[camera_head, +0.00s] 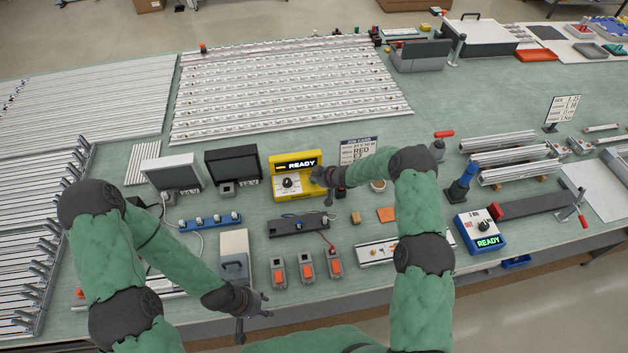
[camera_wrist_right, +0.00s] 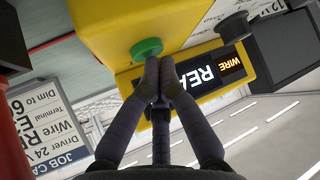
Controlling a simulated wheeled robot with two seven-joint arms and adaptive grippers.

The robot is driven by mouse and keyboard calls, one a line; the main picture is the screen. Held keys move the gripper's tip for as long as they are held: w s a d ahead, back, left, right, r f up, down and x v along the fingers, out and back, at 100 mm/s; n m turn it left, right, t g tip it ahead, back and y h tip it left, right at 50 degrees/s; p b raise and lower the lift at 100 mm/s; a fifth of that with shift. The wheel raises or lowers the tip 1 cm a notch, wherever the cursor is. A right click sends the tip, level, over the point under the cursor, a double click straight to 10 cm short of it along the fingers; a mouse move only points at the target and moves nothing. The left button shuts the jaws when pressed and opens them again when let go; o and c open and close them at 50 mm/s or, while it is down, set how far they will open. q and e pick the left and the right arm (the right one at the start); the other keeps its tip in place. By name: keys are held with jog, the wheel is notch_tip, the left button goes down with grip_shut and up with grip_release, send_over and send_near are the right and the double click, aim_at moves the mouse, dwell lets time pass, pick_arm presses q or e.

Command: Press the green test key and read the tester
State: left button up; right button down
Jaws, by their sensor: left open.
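The yellow tester (camera_head: 290,188) stands mid-bench, its dark display (camera_head: 297,164) reading READY in white beside a small orange word. In the right wrist view that orange word reads WIRE and the display (camera_wrist_right: 205,75) is upside down. The green test key (camera_wrist_right: 147,47) sits on the tester's yellow face. My right gripper (camera_wrist_right: 160,68) has its fingers together, tips just at the key's edge; I cannot tell whether they touch it. In the head view my right gripper (camera_head: 324,179) is at the tester's right side, hiding the key. My left gripper (camera_head: 257,306) is open and empty near the bench's front edge.
A job card (camera_head: 358,151) stands behind my right gripper. A blue device (camera_head: 480,232) at right also shows READY in green. Dark and white boxes stand left of the tester. Several grey-and-orange blocks (camera_head: 306,269) lie in front, near my left gripper.

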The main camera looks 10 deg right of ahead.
jog(key=shift+f, duration=0.25)
jog(key=shift+r, duration=0.1)
dwell(0.5)
jog(key=shift+r+p, duration=0.5)
jog(key=shift+r, duration=0.35)
notch_tip(320, 180, up, 5)
jog(key=p, duration=0.4)
jog(key=shift+f, duration=0.1)
dwell(0.7)
